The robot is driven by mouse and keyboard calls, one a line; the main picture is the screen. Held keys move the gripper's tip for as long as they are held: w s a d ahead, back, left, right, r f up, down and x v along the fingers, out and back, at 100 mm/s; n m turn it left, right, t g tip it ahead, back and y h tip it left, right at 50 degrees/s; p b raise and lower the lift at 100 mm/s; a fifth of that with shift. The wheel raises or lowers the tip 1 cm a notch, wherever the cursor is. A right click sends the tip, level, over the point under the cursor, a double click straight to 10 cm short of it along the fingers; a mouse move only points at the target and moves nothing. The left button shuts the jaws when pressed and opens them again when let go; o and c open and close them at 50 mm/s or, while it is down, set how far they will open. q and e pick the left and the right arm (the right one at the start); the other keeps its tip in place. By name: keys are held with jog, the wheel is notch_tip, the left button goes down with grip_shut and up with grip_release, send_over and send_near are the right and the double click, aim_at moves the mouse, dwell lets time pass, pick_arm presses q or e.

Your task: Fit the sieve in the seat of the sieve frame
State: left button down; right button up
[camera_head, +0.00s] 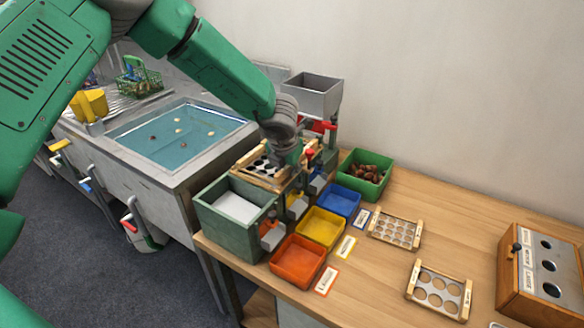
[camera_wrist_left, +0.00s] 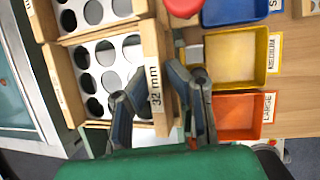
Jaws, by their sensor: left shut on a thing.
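My left gripper (camera_wrist_left: 160,80) is shut on the wooden end bar of the 32 mm sieve (camera_wrist_left: 103,50), a holed metal plate between wooden bars. In the head view the held sieve (camera_head: 262,167) is at the sieve frame (camera_head: 331,133), above the green box and partly behind my left gripper (camera_head: 290,165). In the left wrist view another holed plate in wood (camera_wrist_left: 94,12) lies right beside it. Whether the held sieve rests in the seat or hovers over it cannot be told. My right gripper is out of view.
A green box (camera_head: 218,222) stands at the table's left corner. Red (camera_head: 273,268), yellow (camera_head: 340,233) and blue (camera_head: 357,201) trays stand in a row. A green bin of chestnuts (camera_head: 380,173) is behind. Two loose sieves (camera_head: 397,243) (camera_head: 412,288) lie right. A water basin (camera_head: 180,150) is left.

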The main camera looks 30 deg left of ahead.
pick_arm(q)
jog(key=shift+s+a+f, duration=0.25)
jog(key=shift+s+f, duration=0.05)
jog(key=shift+f, duration=0.15)
jog(key=shift+s+a+f, duration=0.2)
jog(key=shift+s+f, duration=0.05)
jog(key=shift+f, duration=0.15)
jog(key=c, duration=1.5)
grip_release()
jog(key=shift+a, duration=0.1)
jog(key=shift+o, duration=0.2)
jog(key=shift+w+a+f, duration=0.15)
jog(key=shift+w+a, duration=0.05)
jog(key=shift+w, duration=0.1)
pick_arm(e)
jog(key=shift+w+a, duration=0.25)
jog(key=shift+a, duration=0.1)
pick_arm(q)
jog(key=shift+w+d+r, duration=0.1)
jog(key=shift+d+r, duration=0.1)
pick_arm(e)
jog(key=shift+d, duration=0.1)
